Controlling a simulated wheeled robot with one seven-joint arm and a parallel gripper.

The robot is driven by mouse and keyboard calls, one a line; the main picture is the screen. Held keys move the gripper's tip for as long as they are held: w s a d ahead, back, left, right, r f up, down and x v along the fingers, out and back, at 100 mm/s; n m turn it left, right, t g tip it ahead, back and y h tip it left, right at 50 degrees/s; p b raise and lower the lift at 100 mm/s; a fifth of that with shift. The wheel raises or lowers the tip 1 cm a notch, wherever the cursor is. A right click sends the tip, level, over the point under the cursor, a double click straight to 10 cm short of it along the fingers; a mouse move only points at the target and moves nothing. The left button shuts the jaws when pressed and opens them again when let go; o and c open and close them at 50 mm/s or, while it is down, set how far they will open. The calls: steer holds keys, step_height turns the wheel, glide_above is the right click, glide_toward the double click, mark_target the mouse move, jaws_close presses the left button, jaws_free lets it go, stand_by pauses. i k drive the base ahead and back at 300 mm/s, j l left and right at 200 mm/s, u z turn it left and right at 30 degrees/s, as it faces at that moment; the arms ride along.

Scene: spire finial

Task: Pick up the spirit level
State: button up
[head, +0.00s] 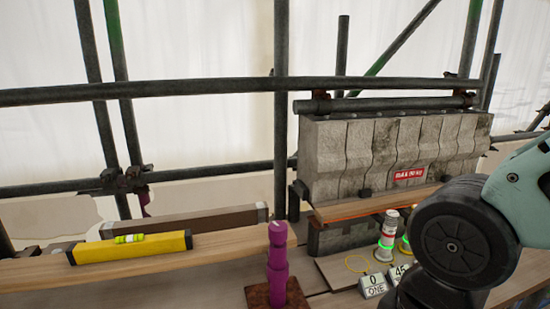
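A yellow spirit level (165,248) with black end caps and a bright green vial on top lies at the left, on a long wooden board. It looks free, with nothing on top of it. My arm reaches in from the right edge, far from the spirit level. My gripper cannot be seen in the head view, so its fingers are hidden from me.
A brown beam (190,220) lies just behind the spirit level. A purple stepped post (277,265) stands at front centre. White bottles with green rings (388,236) and number cards (373,284) stand right, below a stone block (385,150). Scaffold poles (200,90) cross behind.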

mark_target(134, 246)
steer(key=u, duration=1.25)
steer(key=i+j+z, duration=0.15)
steer(key=i+z, duration=0.2)
steer(key=i+j+z, duration=0.3)
steer(key=i, duration=0.1)
